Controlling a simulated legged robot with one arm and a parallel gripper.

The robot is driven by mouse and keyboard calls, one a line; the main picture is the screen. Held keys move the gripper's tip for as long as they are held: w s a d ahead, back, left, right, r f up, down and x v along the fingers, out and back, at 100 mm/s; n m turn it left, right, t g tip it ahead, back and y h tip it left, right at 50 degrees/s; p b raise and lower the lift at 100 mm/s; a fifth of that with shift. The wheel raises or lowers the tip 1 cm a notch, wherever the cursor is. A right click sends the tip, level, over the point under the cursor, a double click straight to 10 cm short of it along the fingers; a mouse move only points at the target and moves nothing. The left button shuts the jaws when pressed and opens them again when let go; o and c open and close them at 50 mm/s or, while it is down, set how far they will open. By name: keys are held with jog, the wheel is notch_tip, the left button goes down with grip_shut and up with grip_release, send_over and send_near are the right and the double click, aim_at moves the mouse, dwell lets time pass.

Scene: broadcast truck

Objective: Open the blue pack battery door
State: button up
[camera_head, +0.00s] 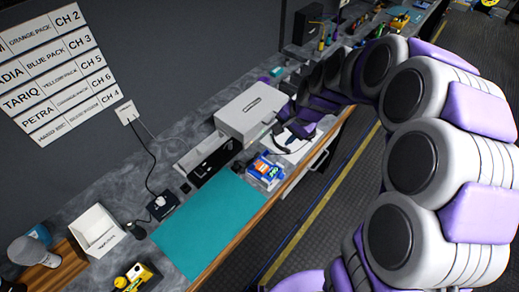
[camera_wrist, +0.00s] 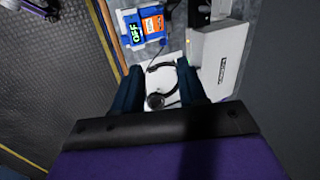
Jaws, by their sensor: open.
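The blue pack (camera_head: 263,167) lies on the workbench at the right end of the teal mat. In the wrist view the blue pack (camera_wrist: 131,30) is at the top, with a green panel reading OFF and an orange label. I cannot make out its battery door or whether that is open. My gripper (camera_wrist: 157,75) is open and empty, its two dark fingers apart. The pack lies beyond the fingertips, not between them. In the head view my gripper (camera_head: 297,125) is above the bench, up and right of the pack.
A black headset (camera_wrist: 160,95) lies on a white surface below my fingers. A light grey case (camera_head: 250,110) stands beside the gripper. The teal mat (camera_head: 213,220) is clear. A yellow pack (camera_head: 137,275) is at the near left. Name and pack labels (camera_head: 60,70) hang on the wall.

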jog(key=w, duration=0.1)
send_near(258, 154)
jog(key=shift+m, duration=0.3)
jog(key=b+x, duration=0.1)
jog(key=x, duration=0.6)
jog(key=shift+w+b, duration=0.2)
jog(key=shift+b, duration=0.15)
jog(key=shift+a+f, duration=0.25)
jog(key=shift+a, duration=0.25)
jog(key=shift+d, duration=0.5)
jog(key=shift+d+r, duration=0.1)
jog(key=shift+d, duration=0.4)
jog(key=shift+c, duration=2.7)
jog(key=shift+s+a, duration=0.1)
jog(key=shift+a, duration=0.5)
grip_shut()
jog(key=shift+d, duration=0.1)
